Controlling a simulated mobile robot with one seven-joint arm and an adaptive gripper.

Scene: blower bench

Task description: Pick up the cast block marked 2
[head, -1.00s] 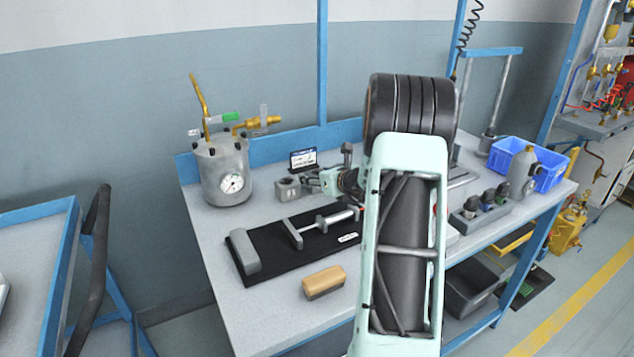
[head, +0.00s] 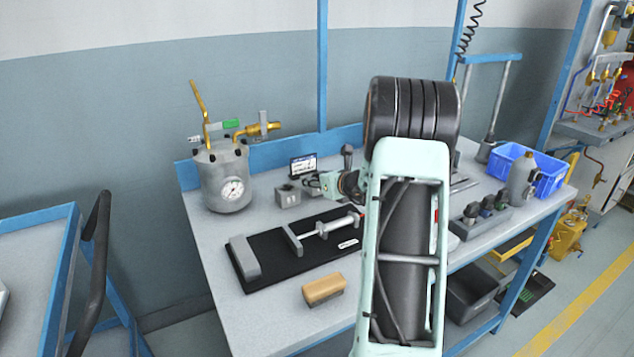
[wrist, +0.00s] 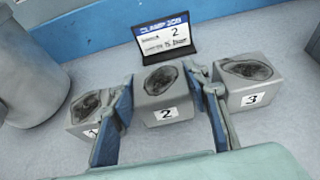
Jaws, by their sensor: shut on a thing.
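The cast block marked 2 (wrist: 165,92) stands upright on the bench in the wrist view, a grey cube with a dark hollow in its top. My gripper (wrist: 166,100) is shut on it, one finger at its left side and one at its right. The cast block marked 3 (wrist: 249,82) stands close to the right finger. Another cast block (wrist: 91,112) is at the left, its label partly hidden by the left finger. In the head view my gripper (head: 316,183) is small and partly hidden behind my arm, beside a grey cast block (head: 287,195).
A grey pressure pot (head: 222,178) is at the left of the bench. A black mat (head: 295,255) with a clamp and a wooden-backed brush (head: 323,289) lie in front. A blue crate (head: 540,172) is at the right.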

